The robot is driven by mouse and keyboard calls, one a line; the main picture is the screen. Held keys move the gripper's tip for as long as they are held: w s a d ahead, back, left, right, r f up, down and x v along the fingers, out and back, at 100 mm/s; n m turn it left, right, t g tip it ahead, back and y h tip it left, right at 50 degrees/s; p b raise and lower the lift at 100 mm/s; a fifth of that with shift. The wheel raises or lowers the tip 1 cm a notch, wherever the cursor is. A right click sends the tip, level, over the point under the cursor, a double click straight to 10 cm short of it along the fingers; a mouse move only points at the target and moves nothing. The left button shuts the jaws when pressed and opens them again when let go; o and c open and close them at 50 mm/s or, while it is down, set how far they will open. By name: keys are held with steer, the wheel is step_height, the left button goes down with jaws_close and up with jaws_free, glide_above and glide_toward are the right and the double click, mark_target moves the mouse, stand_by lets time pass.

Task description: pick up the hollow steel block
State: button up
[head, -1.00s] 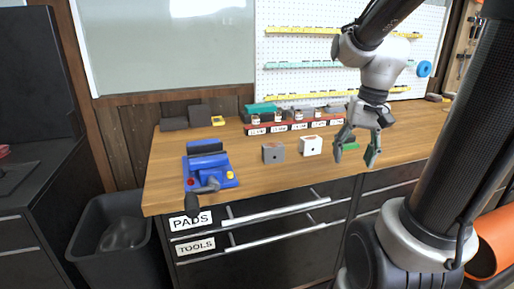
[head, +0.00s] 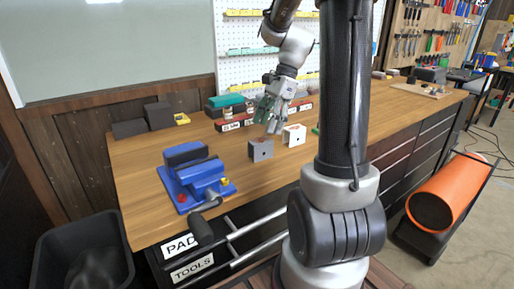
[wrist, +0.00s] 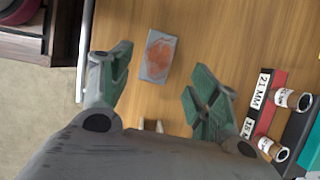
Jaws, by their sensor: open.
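A grey block (head: 261,149) with a small dark hole in its front face stands on the bench. It looks like the steel one, but the pictures do not show how hollow it is. A paler block (head: 294,135), also with a hole, stands just right of it. My gripper (head: 268,117) is open and empty, above and slightly behind the two blocks. In the wrist view, a grey block top with a rust-orange patch (wrist: 158,56) lies just beyond the open fingers (wrist: 160,88). A pale piece (wrist: 150,126) shows between the finger bases, mostly hidden.
A blue vise (head: 193,180) stands left of the blocks near the front edge. A red rack with labels (head: 232,125) runs behind them; it also shows in the wrist view (wrist: 266,98). Dark blocks (head: 158,116) sit at the back left. Bare wood lies between vise and grey block.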

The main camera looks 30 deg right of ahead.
mark_target(263, 140)
steer(key=x, duration=0.7)
steer(key=shift+s+f, duration=0.2)
steer(key=shift+f, duration=0.15)
steer(key=shift+c, duration=0.2)
